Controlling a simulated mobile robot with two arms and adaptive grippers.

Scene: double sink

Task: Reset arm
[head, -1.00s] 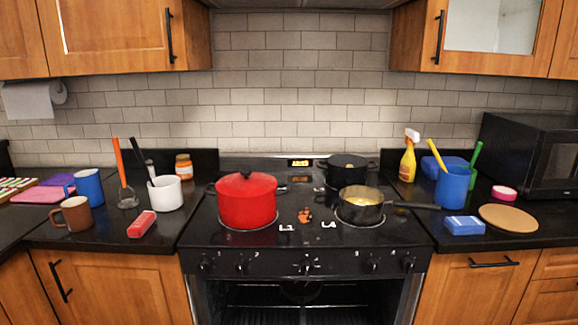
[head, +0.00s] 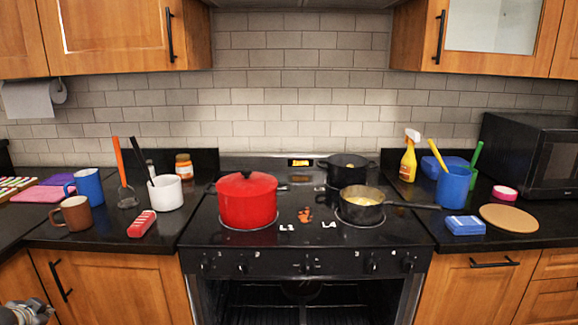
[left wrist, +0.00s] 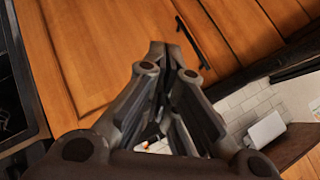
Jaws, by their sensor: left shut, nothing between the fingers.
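My left gripper (head: 28,312) shows only in part at the bottom left corner of the head view, in front of the wooden lower cabinet (head: 110,285). In the left wrist view its two dark fingers (left wrist: 165,52) are together at the tips with nothing between them. A wooden cabinet door (left wrist: 100,50) and a dark handle (left wrist: 188,36) lie beyond the fingers. My right gripper is in neither view.
The stove (head: 300,262) holds a red pot (head: 247,200), a black pot (head: 347,170) and a pan (head: 360,213). The oven below stands open. Mugs, utensils and a blue holder (head: 454,186) stand on the side counters. A microwave (head: 530,155) is at right.

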